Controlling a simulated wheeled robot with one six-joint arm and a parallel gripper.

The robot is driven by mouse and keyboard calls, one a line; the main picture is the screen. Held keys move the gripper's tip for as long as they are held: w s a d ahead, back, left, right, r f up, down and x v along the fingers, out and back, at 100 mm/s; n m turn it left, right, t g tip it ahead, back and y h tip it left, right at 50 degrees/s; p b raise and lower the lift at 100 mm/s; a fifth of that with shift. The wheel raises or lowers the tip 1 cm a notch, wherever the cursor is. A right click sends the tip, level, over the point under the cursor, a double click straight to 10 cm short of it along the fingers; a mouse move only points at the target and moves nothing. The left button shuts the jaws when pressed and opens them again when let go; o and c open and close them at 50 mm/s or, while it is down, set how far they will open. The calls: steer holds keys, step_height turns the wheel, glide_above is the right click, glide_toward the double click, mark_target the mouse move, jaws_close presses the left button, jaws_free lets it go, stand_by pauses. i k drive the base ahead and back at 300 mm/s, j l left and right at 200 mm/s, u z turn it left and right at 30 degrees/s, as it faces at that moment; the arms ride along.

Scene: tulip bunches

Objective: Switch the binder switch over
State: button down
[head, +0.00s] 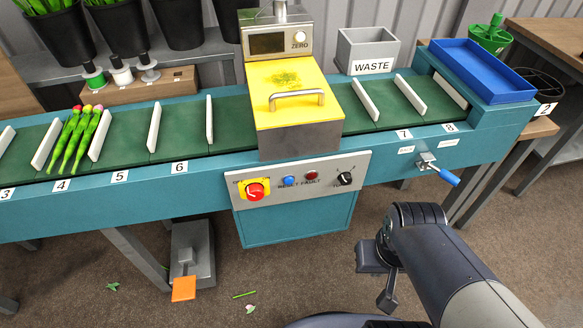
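A small black rotary switch (345,178) sits at the right end of the grey control panel (318,192) on the front of the teal machine. It has a pale pointer mark, and the lettering around it is too small to read. My gripper (378,280) is below and to the right of the switch, apart from the panel. Its two fingers are spread with nothing seen between them. The yellow-lidded binder housing (292,92) stands above the panel with its lid down.
The panel also holds a red emergency button (256,190), a blue reset button (288,181) and a dark red fault lamp (311,174). A blue-handled valve (440,173) juts out at right. Tulips (75,138) lie on the belt. A pedal (184,287) stands below.

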mark_target(254, 192)
steer(key=k+j, duration=0.15)
steer(key=j, duration=0.25)
steer(key=k+j+z, duration=0.1)
steer(key=j, duration=0.3)
steer(key=k+j, duration=0.25)
steer(key=k+j+z, duration=0.1)
steer(key=j, duration=0.4)
steer(key=k, duration=0.05)
